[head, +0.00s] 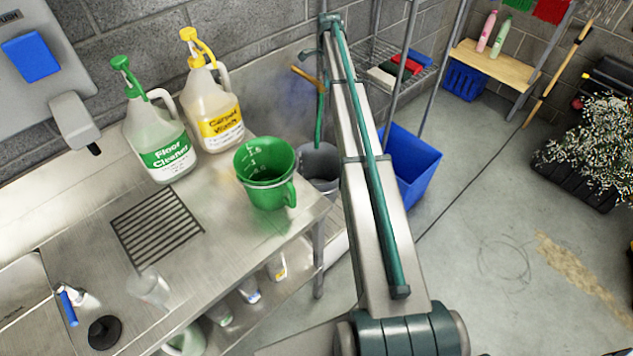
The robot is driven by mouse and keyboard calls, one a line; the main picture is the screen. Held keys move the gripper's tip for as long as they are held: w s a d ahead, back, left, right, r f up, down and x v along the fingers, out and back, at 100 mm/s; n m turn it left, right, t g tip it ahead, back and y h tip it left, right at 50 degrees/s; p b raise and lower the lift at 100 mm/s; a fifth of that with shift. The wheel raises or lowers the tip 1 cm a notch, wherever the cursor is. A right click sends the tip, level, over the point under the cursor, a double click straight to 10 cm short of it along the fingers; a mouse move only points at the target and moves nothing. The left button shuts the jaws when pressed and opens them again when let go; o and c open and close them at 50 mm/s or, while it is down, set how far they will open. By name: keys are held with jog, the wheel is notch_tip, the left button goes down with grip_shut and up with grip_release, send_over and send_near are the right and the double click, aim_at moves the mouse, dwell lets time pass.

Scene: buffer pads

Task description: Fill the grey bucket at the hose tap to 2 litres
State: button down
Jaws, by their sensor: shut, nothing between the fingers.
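The grey bucket (318,180) stands low, just past the right end of the steel counter. The green measuring jug hides part of its left side, and my arm crosses close to its right side. A green hose-like length (319,125) hangs down above the bucket's mouth. A short orange-brown handle (307,78) sticks out beside its upper part; the tap body cannot be made out behind my arm. The water level in the bucket cannot be read. My arm reaches up the picture from the bottom; my gripper cannot be made out.
A green measuring jug (266,178) stands at the counter's right edge. Floor cleaner (158,140) and carpet wash (213,115) bottles stand behind it. A blue bin (410,170) is right of my arm. The floor (480,215) at right is mostly open.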

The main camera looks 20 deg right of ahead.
jog(key=shift+f, duration=0.8)
jog(key=shift+d, duration=1.2)
jog(key=shift+w+d, duration=0.2)
jog(key=shift+d, duration=0.35)
jog(key=shift+w+d, duration=0.15)
jog(key=shift+d, duration=0.5)
